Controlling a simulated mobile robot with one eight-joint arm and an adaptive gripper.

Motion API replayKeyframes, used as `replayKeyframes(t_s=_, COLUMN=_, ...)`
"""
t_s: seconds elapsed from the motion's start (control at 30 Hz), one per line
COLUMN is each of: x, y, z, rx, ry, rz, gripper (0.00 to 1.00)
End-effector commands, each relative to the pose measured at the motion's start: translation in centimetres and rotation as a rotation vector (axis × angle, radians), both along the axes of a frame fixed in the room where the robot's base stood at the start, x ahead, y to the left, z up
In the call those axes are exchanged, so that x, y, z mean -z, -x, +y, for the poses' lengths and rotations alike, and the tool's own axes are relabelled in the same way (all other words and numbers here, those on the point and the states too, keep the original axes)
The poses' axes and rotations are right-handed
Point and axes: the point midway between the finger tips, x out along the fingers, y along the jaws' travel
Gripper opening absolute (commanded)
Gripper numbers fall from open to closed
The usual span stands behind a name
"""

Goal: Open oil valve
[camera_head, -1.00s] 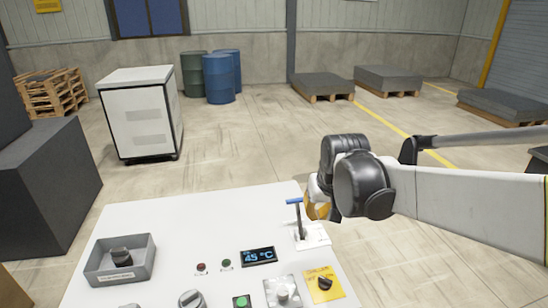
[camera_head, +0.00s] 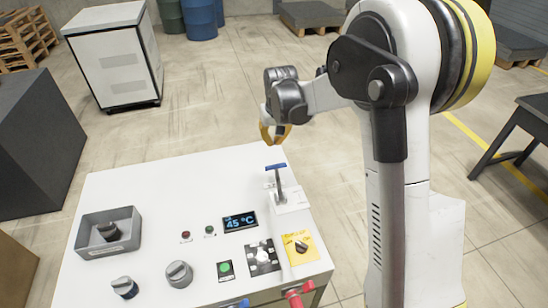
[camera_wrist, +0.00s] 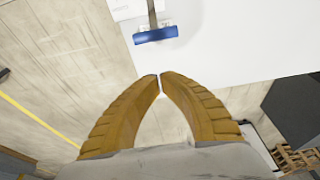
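A lever with a blue T-shaped handle (camera_head: 275,167) stands on a white plate (camera_head: 291,200) at the panel's far right corner. The blue handle also shows in the wrist view (camera_wrist: 155,35), ahead of the fingertips. A red handle (camera_head: 293,297) and a blue handle (camera_head: 243,304) show partly at the panel's front edge, cut off by the frame. No readable label tells which of these is the oil valve. My gripper (camera_head: 274,138) is just beyond the lever and apart from it. In the wrist view its yellow fingertips (camera_wrist: 160,77) meet with nothing between them.
The white panel (camera_head: 150,200) carries a grey tray (camera_head: 82,240) with a knob, a 45 °C display (camera_head: 240,222), a green button (camera_head: 225,268), knobs and a yellow-plate switch (camera_head: 301,245). A white cabinet (camera_head: 115,60) and a dark block (camera_head: 35,130) stand left. A dark table (camera_head: 520,125) is right.

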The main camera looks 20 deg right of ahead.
Motion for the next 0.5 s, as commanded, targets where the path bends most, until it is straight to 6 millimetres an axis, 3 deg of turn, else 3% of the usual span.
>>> replayKeyframes(t_s=0.17, x=1.3, y=-0.4, z=0.0, rx=0.0, ry=0.0, rz=0.0, gripper=0.0)
replayKeyframes(t_s=0.5, x=8.1, y=-2.1, z=0.0, rx=0.0, ry=0.0, rz=0.0, gripper=0.0)
